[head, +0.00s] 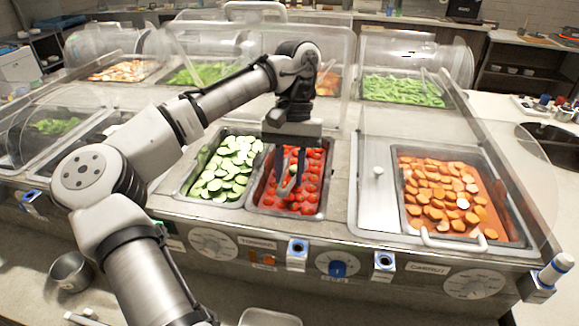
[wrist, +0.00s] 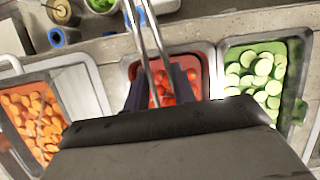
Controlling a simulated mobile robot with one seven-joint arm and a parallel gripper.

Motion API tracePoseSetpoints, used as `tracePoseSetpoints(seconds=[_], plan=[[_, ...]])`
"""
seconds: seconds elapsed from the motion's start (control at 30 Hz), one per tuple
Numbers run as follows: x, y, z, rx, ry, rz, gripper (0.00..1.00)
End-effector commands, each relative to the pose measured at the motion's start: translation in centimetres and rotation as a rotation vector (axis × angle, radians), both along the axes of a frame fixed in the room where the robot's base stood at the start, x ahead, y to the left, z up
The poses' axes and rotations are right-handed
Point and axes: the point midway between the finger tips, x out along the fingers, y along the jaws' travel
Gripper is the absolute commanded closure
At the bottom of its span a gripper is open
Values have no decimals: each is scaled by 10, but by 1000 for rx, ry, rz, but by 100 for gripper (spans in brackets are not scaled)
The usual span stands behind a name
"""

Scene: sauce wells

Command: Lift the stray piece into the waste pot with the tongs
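My gripper (head: 290,182) points down over the red tomato well (head: 318,200). Its two dark fingers stand on either side of the steel tongs (head: 287,188) and appear closed on them. In the wrist view the tongs (wrist: 152,45) run from between the fingers (wrist: 160,90) to the top edge as two bright arms. The tongs' tips cannot be made out clearly. A steel pot (head: 70,271) stands at the lower left on the counter; it may be the waste pot. I cannot pick out the stray piece among the food.
The cucumber well (head: 226,170) lies left of the tomatoes, the carrot well (head: 440,195) to the right beyond a steel lid (head: 377,185). Clear guards (head: 330,75) stand behind and beside the wells. Dials and blue-marked holders (head: 297,250) line the front.

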Motion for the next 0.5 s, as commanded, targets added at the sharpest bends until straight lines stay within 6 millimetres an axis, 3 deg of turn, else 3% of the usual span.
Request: tracePoseSetpoints(seconds=[0.5], plan=[[0,0,-10,-1,1,-1,78]])
